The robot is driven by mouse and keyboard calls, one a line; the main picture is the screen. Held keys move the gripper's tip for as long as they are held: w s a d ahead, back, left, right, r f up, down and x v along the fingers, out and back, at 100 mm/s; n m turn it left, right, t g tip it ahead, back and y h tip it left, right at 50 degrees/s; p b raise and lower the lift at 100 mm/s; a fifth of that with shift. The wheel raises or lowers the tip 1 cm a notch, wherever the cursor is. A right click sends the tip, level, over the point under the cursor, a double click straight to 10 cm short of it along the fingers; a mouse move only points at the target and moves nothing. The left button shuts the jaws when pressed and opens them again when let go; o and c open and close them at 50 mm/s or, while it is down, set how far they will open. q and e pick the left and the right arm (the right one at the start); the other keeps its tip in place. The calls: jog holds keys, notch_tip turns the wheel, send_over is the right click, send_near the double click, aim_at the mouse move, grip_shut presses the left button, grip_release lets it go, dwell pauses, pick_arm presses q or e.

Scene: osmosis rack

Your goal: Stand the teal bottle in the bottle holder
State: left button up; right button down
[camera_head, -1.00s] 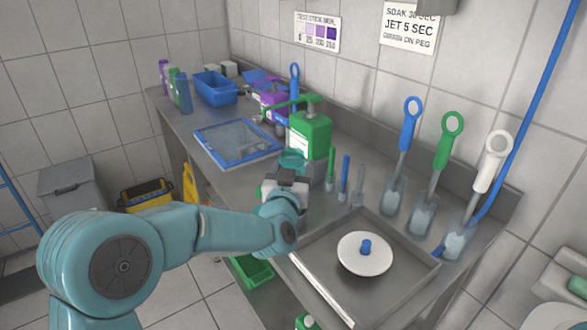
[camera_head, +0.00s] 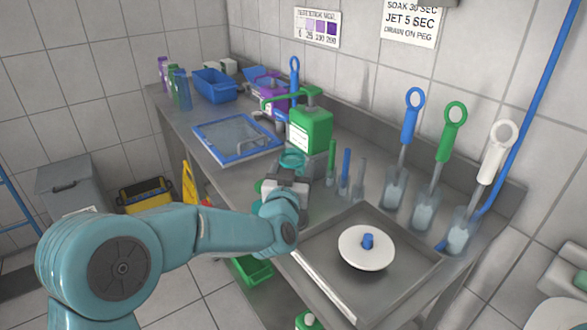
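My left gripper (camera_head: 286,180) is over the middle of the steel counter, seen from behind and above. Its fingertips are hidden by its own body, so I cannot tell whether it is open or shut. A teal round-topped piece (camera_head: 292,160) shows just beyond it, in front of the green jug; I cannot tell whether it is the teal bottle or part of a holder, or whether the gripper touches it. A small green piece (camera_head: 258,186) shows at the gripper's left side. No bottle holder can be clearly made out. My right gripper is not in view.
A green pump jug (camera_head: 310,130) stands behind the gripper. Green, blue and grey tubes (camera_head: 345,170) stand to its right. A steel tray (camera_head: 330,288) with a white disc (camera_head: 366,248) lies in front. Brushes in clear holders (camera_head: 395,190) line the wall. A blue-framed panel (camera_head: 236,145) lies left.

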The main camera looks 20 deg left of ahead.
pick_arm(q)
jog(key=o, duration=1.4)
jog(key=shift+o, duration=0.2)
jog(key=s+d+b, duration=0.1)
jog(key=s+b, duration=0.2)
jog(key=s, duration=0.7)
jog(key=shift+f+b, duration=0.2)
jog(key=shift+b, duration=0.2)
jog(key=shift+d, duration=0.1)
